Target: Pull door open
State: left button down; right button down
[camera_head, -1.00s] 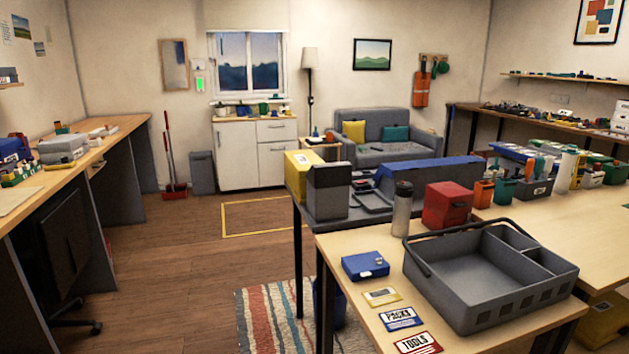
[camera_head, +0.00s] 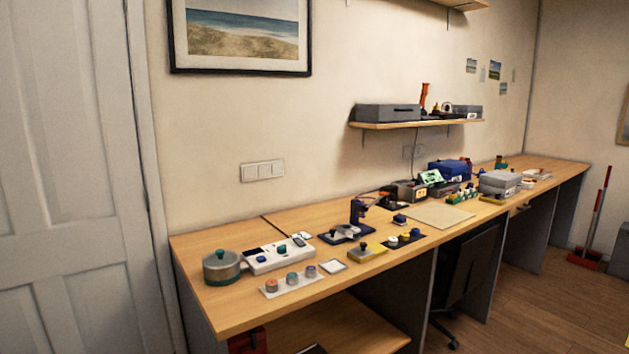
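A pale grey-white panelled door (camera_head: 62,190) fills the left edge of the head view. It looks shut against its frame (camera_head: 150,180), which stands at its right side. No handle shows on the visible part of the door; its left side and bottom are cut off by the picture edge. Neither of my grippers is in view.
A long wooden workbench (camera_head: 235,310) runs along the wall right of the door, holding a round pot (camera_head: 221,268) and several devices. A dark chair (camera_head: 470,265) stands under it. Bare wooden floor (camera_head: 520,310) lies at the lower right.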

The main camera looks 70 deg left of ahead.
aim_at(79, 270)
jog(key=u, duration=3.85)
jog(key=i+u, duration=0.25)
jog(key=u, duration=0.2)
jog(key=i+u, duration=0.2)
jog(key=u, duration=0.25)
